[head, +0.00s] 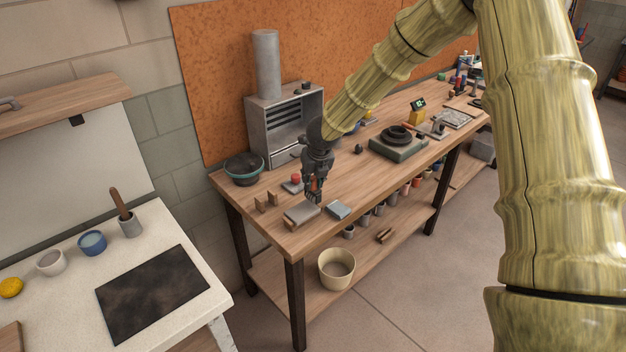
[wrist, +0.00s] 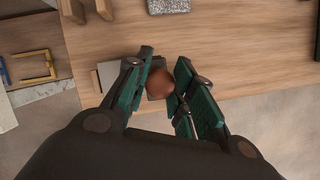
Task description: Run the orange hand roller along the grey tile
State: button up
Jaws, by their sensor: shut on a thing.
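The grey tile (head: 301,213) lies flat near the front left corner of the wooden bench. My gripper (head: 314,194) points down just over the tile's right end. It is shut on the orange hand roller, whose rounded orange-brown end (wrist: 160,83) shows between the green fingers in the wrist view. A sliver of orange (head: 313,184) also shows between the fingers in the head view. The fingers hide most of the roller. I cannot tell whether the roller touches the tile.
A blue-grey block (head: 339,210) lies right of the tile. Small wooden pieces (head: 266,202) stand to its left, and a red knob (head: 296,178) is behind. A dark bowl (head: 244,169) and a grey cabinet (head: 284,128) stand farther back. The bench's front edge is close.

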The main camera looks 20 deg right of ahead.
jog(key=shift+r+p, duration=2.05)
jog(key=shift+r, duration=0.75)
jog(key=shift+f, duration=0.15)
jog(key=shift+f+b, duration=2.65)
jog(key=shift+f, duration=0.55)
jog(key=shift+f, duration=0.15)
jog(key=shift+a+b, duration=0.3)
jog(key=shift+a, duration=0.05)
jog(key=shift+s+a, duration=0.2)
jog(key=shift+a, duration=0.15)
jog(key=shift+a, duration=0.15)
jog(key=shift+s+a+b, duration=0.1)
jog(key=shift+a+b, duration=0.1)
jog(key=shift+b, duration=0.15)
